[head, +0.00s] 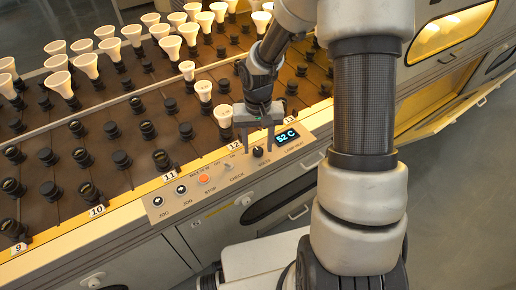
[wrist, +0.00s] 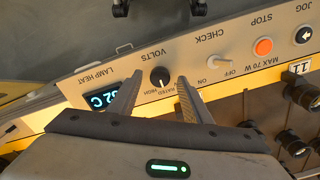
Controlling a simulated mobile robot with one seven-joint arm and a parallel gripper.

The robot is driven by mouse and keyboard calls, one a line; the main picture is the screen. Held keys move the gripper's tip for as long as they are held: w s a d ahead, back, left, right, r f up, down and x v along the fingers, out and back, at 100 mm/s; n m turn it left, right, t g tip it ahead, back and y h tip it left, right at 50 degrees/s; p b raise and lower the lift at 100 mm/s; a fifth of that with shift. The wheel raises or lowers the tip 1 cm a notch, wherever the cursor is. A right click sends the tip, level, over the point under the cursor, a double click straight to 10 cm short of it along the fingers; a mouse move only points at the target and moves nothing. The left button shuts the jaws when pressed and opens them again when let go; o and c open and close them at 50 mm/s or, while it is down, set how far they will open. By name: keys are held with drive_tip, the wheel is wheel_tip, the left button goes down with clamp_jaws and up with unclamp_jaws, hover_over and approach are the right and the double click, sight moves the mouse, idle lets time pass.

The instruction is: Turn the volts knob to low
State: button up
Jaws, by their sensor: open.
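The volts knob (head: 258,151) is a small black round knob on the light control panel, between the check switch and the display. In the wrist view the volts knob (wrist: 160,77) shows a white pointer mark, with "VOLTS" above it and "RATED" and "HIGH" readable below; other lettering is hidden or too small. My gripper (head: 257,146) is open over the panel at the knob. In the wrist view its fingertips (wrist: 160,80) stand on either side of the knob, apart from it, with a gap on both sides. I cannot tell how far above the panel they are.
The display (head: 290,134) reads "52 C" right of the knob. A check toggle (head: 229,167), an orange stop button (head: 204,179) and jog buttons (head: 181,189) sit to the left. Bulbs (head: 88,64) in sockets fill the rack behind. An open drawer or door (head: 440,112) is at right.

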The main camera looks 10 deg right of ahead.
drive_tip(key=shift+f, duration=0.55)
drive_tip(key=c, duration=1.1)
drive_tip(key=shift+o, duration=0.2)
drive_tip(key=shift+r+n, duration=0.1)
drive_tip(key=shift+n, duration=0.2)
drive_tip(key=n+p, duration=0.1)
drive_tip(key=n, duration=0.1)
drive_tip(key=shift+n+p, duration=0.3)
drive_tip(key=shift+p, duration=0.1)
drive_tip(key=n+p, duration=0.2)
drive_tip(key=n, duration=0.2)
drive_tip(key=shift+n, duration=0.3)
